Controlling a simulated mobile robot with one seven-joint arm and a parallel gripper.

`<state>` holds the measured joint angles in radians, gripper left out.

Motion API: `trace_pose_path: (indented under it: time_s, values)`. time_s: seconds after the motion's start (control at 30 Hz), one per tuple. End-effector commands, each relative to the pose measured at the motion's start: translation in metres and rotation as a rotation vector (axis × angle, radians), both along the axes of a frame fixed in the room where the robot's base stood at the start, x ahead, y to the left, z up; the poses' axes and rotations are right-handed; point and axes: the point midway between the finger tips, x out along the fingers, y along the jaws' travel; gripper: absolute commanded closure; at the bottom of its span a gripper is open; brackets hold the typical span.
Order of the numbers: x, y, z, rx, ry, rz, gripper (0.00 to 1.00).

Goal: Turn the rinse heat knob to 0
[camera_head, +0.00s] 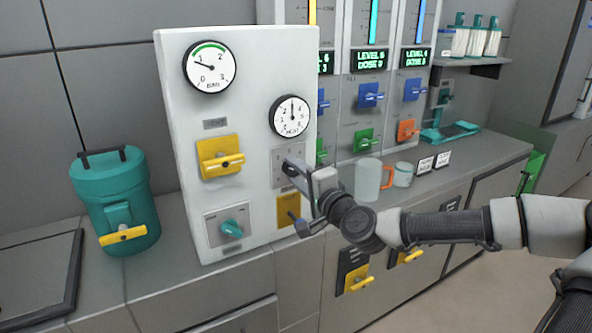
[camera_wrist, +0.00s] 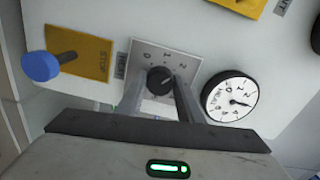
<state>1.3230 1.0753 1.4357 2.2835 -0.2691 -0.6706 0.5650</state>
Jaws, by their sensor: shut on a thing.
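The heat knob (camera_wrist: 160,80) is a small round black knob with a pale mark, on a light plate (camera_wrist: 143,50) with printed numbers including 0, 1 and 2. The exact number the mark points to is too small to tell. My gripper (camera_wrist: 168,88) has its two fingers closed around the knob, one on each side. In the head view my gripper (camera_head: 290,168) reaches the plate (camera_head: 280,155) from the right and hides the knob. The round heat gauge (camera_head: 292,116) sits just above the plate, its needle close to straight up; it also shows in the wrist view (camera_wrist: 229,97).
On the same white panel (camera_head: 255,75) are a bar gauge (camera_head: 209,67), a yellow valve handle (camera_head: 220,157), a teal knob (camera_head: 231,229) and a yellow stop plate (camera_wrist: 88,50) with a blue button (camera_wrist: 41,66). A cup (camera_head: 368,180) stands right of my gripper.

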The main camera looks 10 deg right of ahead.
Motion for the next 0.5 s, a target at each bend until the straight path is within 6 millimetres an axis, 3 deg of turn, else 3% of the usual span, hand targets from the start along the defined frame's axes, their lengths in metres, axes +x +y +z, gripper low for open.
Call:
trace_pose_path:
  time_s: [0.5]
  values:
    - [0.0006, 0.0007, 0.0018, -0.473, -0.156, 0.000, 0.89]
